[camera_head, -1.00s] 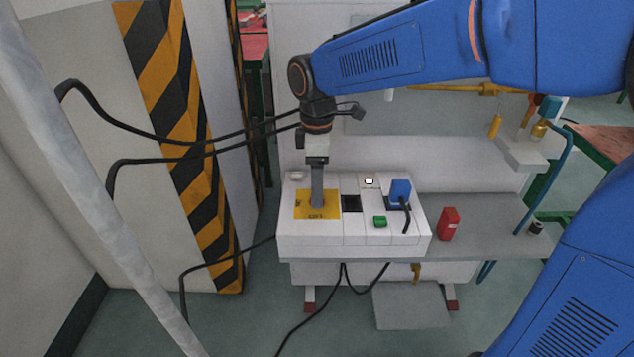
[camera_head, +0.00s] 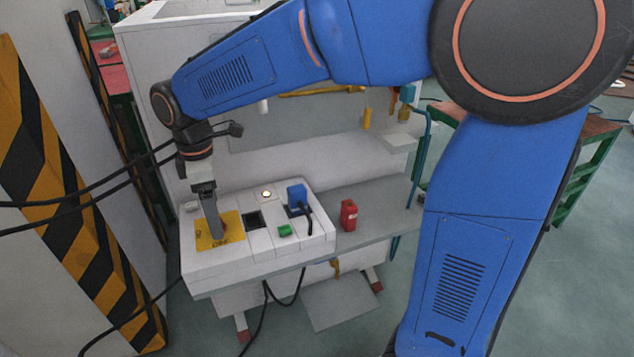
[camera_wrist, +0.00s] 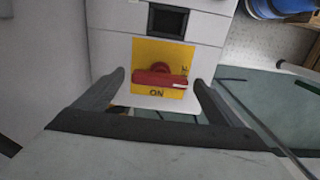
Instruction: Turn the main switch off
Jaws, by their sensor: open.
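The main switch is a red rotary knob (camera_wrist: 160,76) on a yellow plate (camera_wrist: 148,52) with the word ON at its lower edge. In the wrist view the knob's handle lies roughly crosswise, its white mark toward the right side. In the head view the yellow plate (camera_head: 232,236) is on the left of the white control box, and the knob is mostly hidden behind my gripper. My gripper (camera_head: 217,236) points down at the plate. In the wrist view its two fingers (camera_wrist: 158,82) are apart, one on each side of the knob, with gaps between them and it.
The white control box (camera_head: 240,262) also carries a black square (camera_head: 253,220), a green button (camera_head: 285,231), a lit white button (camera_head: 266,194) and a blue plug (camera_head: 297,195). A red object (camera_head: 348,215) stands on the grey shelf (camera_head: 375,208). A striped post (camera_head: 50,170) is at the left.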

